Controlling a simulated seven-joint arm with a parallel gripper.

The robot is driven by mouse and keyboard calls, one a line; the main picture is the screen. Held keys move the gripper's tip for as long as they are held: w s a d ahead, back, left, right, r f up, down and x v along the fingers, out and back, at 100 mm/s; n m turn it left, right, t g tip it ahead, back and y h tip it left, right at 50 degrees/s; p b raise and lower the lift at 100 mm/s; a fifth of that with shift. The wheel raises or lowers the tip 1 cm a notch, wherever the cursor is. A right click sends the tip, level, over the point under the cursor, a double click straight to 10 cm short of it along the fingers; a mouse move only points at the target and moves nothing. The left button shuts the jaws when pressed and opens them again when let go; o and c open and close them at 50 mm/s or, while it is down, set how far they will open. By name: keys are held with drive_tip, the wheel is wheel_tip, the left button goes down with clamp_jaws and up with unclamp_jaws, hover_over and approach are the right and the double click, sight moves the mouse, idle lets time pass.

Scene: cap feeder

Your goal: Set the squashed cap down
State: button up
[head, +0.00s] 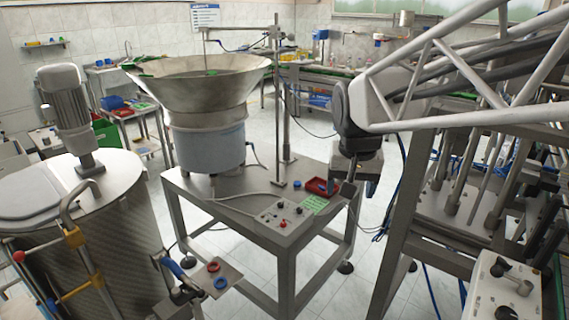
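My gripper (354,172) hangs at the end of the arm that comes in from the right. It is over the right end of the grey metal table (235,215), close to a small red tray (320,187). The fingers are too small and dark to tell whether they are open or shut, or hold anything. I cannot make out a squashed cap. A small blue cap-like piece (297,184) lies on the table, left of the red tray. A red ring-like piece (213,267) and a blue one (221,283) lie on a small metal plate in front.
A large steel feeder bowl (200,90) stands on the table. A control box (283,216), a green card (315,204) and an upright post (278,110) are near the gripper. A big drum (110,235) fills the left; a metal frame (400,215) stands right.

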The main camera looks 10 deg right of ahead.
drive_tip(key=s+f+n, duration=0.1)
drive_tip(key=s+f, duration=0.2)
drive_tip(key=s, duration=0.5)
drive_tip(key=s+a+f+n, duration=0.1)
drive_tip(key=s+f, duration=0.2)
drive_tip(key=s, duration=0.6)
drive_tip(key=shift+s+a+f+n, duration=0.15)
drive_tip(key=shift+f+n, duration=0.1)
drive_tip(key=shift+n, duration=0.15)
